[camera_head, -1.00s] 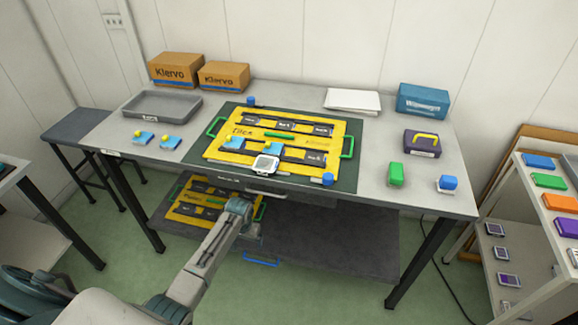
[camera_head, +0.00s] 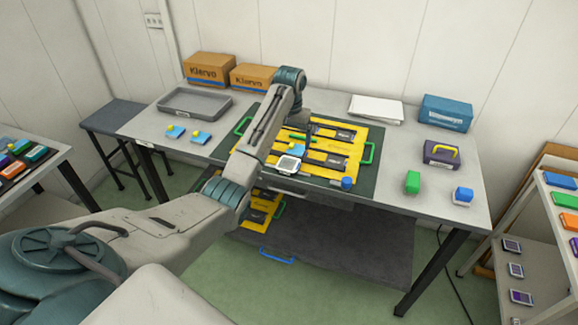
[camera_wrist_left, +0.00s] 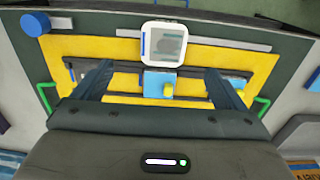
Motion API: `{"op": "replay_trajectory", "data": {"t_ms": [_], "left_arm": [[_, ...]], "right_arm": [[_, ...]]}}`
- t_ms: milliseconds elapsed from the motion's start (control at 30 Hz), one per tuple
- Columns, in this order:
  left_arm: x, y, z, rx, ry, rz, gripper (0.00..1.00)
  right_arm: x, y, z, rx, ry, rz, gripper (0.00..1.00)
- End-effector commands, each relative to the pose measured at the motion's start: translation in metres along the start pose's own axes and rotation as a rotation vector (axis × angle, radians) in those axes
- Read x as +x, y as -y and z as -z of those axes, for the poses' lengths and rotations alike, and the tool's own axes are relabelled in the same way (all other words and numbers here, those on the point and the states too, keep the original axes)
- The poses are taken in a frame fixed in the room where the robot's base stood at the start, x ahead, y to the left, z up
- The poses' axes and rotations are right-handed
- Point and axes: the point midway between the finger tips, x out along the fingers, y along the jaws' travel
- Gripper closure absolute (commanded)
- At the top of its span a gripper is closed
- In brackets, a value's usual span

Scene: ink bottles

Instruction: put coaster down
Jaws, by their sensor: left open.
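My left gripper (camera_wrist_left: 159,78) is open, with its two dark fingers apart above the yellow board (camera_wrist_left: 205,60). In the wrist view a light blue square (camera_wrist_left: 152,86), which looks like a coaster, lies between the fingers with a small yellow block (camera_wrist_left: 168,90) on it. They seem to rest on the board, and I see no finger touching them. A white square device with a grey screen (camera_head: 288,165) lies at the board's front edge; it also shows in the wrist view (camera_wrist_left: 162,44). In the head view my arm hides part of the board. My right gripper is not in view.
Two light blue squares with yellow pieces (camera_head: 174,131) (camera_head: 200,136) lie on the table's left. A grey tray (camera_head: 194,103) stands behind them. A blue cylinder (camera_head: 347,183), a green block (camera_head: 412,182) and a purple box (camera_head: 443,153) are to the right.

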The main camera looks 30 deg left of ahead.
Motion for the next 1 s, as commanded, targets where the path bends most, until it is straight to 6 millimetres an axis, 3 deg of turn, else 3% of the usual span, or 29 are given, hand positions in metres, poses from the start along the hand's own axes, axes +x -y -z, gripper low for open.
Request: {"op": "replay_trajectory", "data": {"t_ms": [67, 433, 700, 1000], "left_arm": [[0.018, 0.0, -0.001, 0.0, 0.003, 0.001, 0.07], [0.051, 0.002, -0.002, 0.001, 0.004, 0.001, 0.07], [0.089, 0.005, -0.003, 0.001, 0.002, 0.001, 0.07], [0.095, 0.005, -0.003, 0.001, -0.001, 0.001, 0.09]], "right_arm": [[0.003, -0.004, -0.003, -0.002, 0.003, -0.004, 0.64], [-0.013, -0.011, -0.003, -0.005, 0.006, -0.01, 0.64], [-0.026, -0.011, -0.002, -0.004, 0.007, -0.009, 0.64], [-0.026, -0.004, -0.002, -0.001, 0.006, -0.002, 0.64]]}}
